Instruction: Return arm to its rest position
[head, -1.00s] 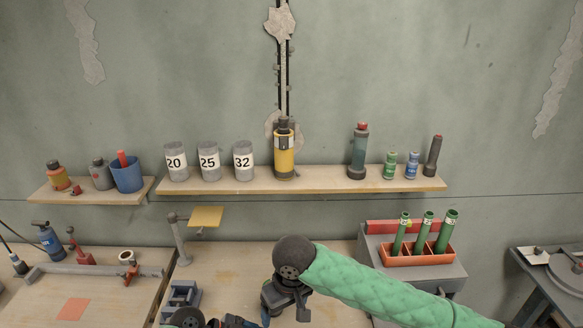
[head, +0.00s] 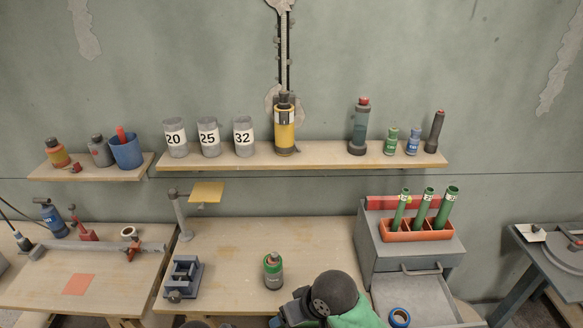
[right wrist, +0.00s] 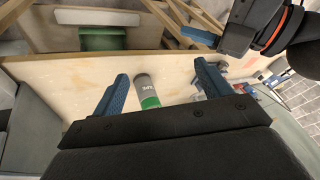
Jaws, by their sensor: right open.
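My right arm (head: 335,297) shows at the bottom of the head view, its dark joint and green sleeve low over the bench's front. In the right wrist view my right gripper (right wrist: 161,72) is open, its two blue fingers apart with nothing held. A grey and green can (head: 273,270) stands upright on the bench (head: 235,250). The can also shows between and beyond the fingers in the right wrist view (right wrist: 148,92), apart from them. What looks like my left gripper (right wrist: 202,36), dark with a blue finger, shows at that view's upper right; its jaw opening is unclear.
A grey cabinet (head: 375,255) with an open drawer (head: 425,295) stands right of the arm; a blue tape roll (head: 399,317) is in the drawer. A blue-grey fixture (head: 183,278) sits on the bench's left. The shelf (head: 320,158) behind holds cups and bottles.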

